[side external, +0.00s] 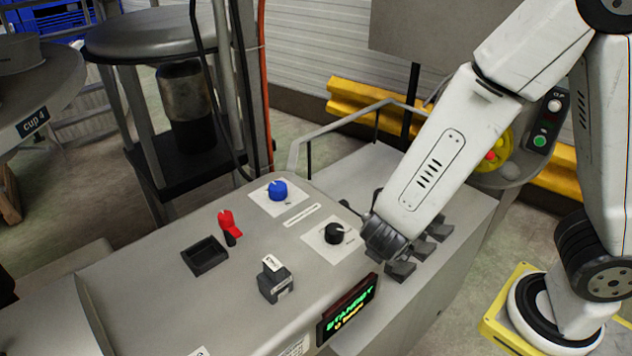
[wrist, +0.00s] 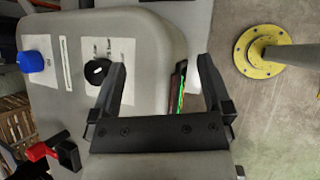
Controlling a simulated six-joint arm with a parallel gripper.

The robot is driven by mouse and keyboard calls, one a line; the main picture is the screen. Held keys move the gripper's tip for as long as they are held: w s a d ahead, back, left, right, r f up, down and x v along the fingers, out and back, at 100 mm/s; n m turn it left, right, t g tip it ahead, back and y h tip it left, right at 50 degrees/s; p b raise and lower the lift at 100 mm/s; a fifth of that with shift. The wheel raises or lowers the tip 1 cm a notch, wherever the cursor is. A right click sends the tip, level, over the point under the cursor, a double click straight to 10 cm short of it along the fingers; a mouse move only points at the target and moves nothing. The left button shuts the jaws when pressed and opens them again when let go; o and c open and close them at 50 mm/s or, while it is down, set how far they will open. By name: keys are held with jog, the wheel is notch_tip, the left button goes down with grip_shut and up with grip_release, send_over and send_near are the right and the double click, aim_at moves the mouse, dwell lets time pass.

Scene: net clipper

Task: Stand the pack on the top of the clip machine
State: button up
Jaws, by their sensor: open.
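The clip machine (side external: 150,290) has a grey sloped top, which also shows at the upper left in the wrist view (wrist: 160,50). A small dark block with white labels (side external: 275,284) stands on the top near the lit display. It may be the pack, but I cannot tell for sure; I do not make it out in the wrist view. My gripper (wrist: 162,72) is open, with nothing seen between its fingers. It is over the display end of the machine, beside the black knob.
On the top are a blue knob (side external: 278,190), a black knob (side external: 335,234), a red lever (side external: 228,222) and a black tray (side external: 205,255). The display (side external: 347,310) reads STANDBY. A yellow flange with a post (wrist: 262,52) stands on the floor.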

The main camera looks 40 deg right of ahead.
jog(key=d+r+m+y, duration=0.1)
jog(key=m+y, duration=0.1)
jog(key=m, duration=0.4)
jog(key=d+r+m+y, duration=0.1)
jog(key=d+m+y, duration=0.1)
jog(key=m, duration=0.4)
jog(key=d+r+m+g+y, duration=0.1)
jog(key=m+y, duration=0.2)
jog(key=m, duration=0.4)
jog(key=shift+w+d+r, duration=0.1)
jog(key=shift+d+r, duration=0.1)
